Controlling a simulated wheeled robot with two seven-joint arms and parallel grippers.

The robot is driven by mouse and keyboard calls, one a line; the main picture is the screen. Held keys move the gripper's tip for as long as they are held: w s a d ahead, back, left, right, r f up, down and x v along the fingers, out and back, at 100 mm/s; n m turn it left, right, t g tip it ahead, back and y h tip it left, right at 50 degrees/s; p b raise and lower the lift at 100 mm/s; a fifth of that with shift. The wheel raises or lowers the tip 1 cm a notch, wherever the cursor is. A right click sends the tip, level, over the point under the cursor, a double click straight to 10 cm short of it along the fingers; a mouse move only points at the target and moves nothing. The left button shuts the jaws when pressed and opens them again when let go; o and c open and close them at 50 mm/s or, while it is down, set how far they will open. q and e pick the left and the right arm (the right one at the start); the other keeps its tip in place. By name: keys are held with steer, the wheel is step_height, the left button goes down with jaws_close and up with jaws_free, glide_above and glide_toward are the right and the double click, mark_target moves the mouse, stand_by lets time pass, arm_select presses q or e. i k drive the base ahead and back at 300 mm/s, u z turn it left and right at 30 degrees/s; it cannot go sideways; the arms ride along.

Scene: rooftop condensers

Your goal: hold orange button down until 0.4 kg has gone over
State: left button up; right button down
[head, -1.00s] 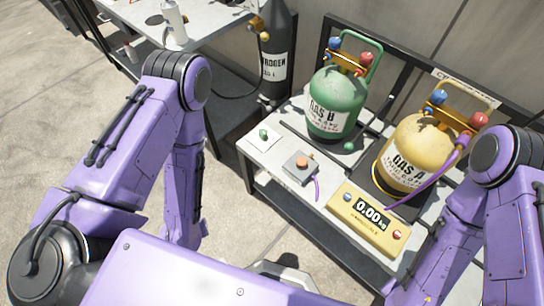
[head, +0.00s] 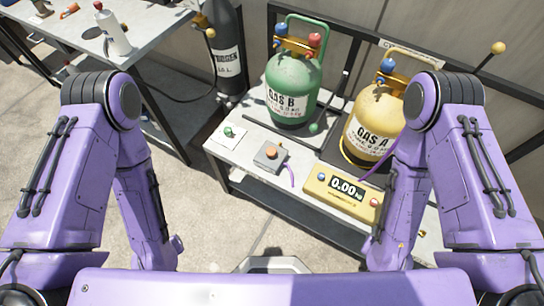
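The orange button (head: 271,153) sits on a small grey box (head: 264,161) on the bench, with a purple cord beside it. A yellow scale readout (head: 320,187) shows 0.00 kg. The yellow GAS A cylinder (head: 371,128) stands on a dark platform behind the readout, partly hidden by my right arm. A purple hose runs near its base. The green GAS B cylinder (head: 293,91) stands upright to its left, with blue and red valve knobs. Both my arms hang bent downward, apart from the button. Their gripper fingers do not show.
A white card with a green knob (head: 229,132) lies left of the button box. A dark nitrogen cylinder (head: 223,55) stands between this bench and another table (head: 150,44) at the left. Open concrete floor (head: 230,220) lies before the bench.

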mark_target(271, 152)
steer(key=z, duration=1.05)
steer(key=i, duration=0.35)
steer(key=u, duration=0.75)
